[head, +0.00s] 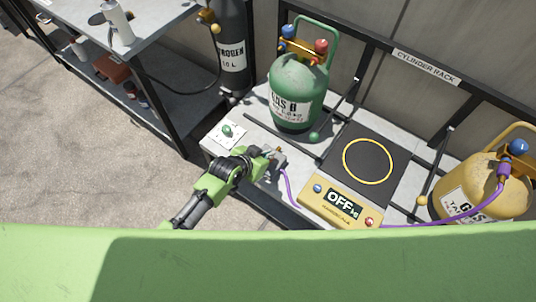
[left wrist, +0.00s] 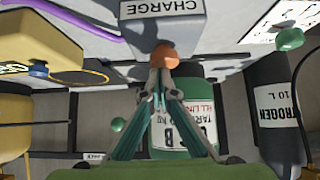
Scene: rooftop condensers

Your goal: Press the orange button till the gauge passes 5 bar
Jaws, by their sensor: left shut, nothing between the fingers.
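The orange button (left wrist: 165,57) sits on a grey box (left wrist: 165,22) labelled CHARGE in the left wrist view. My left gripper (left wrist: 163,70) is shut and empty, with its fingertips at the button. They overlap its edge in the picture; I cannot tell whether they press it. No gauge reading can be made out in either view. My right gripper is not in view.
A scale (head: 340,205) reading OFF stands right of the box, with a purple hose beside it. A green gas cylinder (head: 297,92) is behind, a yellow one (head: 480,190) at the right. A green knob (head: 227,131) sits on a white plate at the left.

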